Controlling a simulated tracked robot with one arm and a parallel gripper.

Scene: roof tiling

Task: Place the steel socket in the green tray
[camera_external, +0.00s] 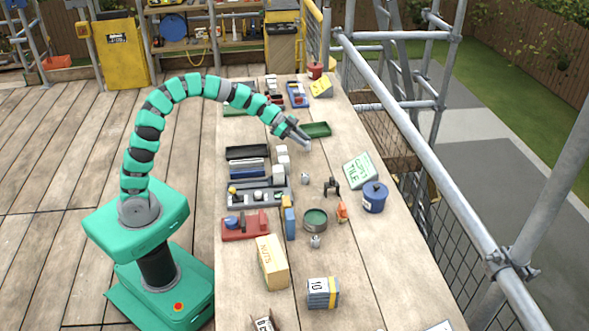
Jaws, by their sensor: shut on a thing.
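My gripper (301,137) is at the end of the teal arm, over the far half of the wooden bench. It is shut on a small grey metal piece, which looks like the steel socket (307,146), at the fingertips. The green tray (321,130) is just beyond and to the right of the gripper, partly hidden by it. The held socket appears in front of the tray's near edge in the picture. Its height above the bench is hard to tell.
Another green tray (233,113) lies behind the arm. A black tray (247,153), a grey tray (234,201) and a red tray (245,234) line the bench's left side. A blue can (374,200) and a green sign (359,170) stand right. Scaffold rails (430,150) run along the right edge.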

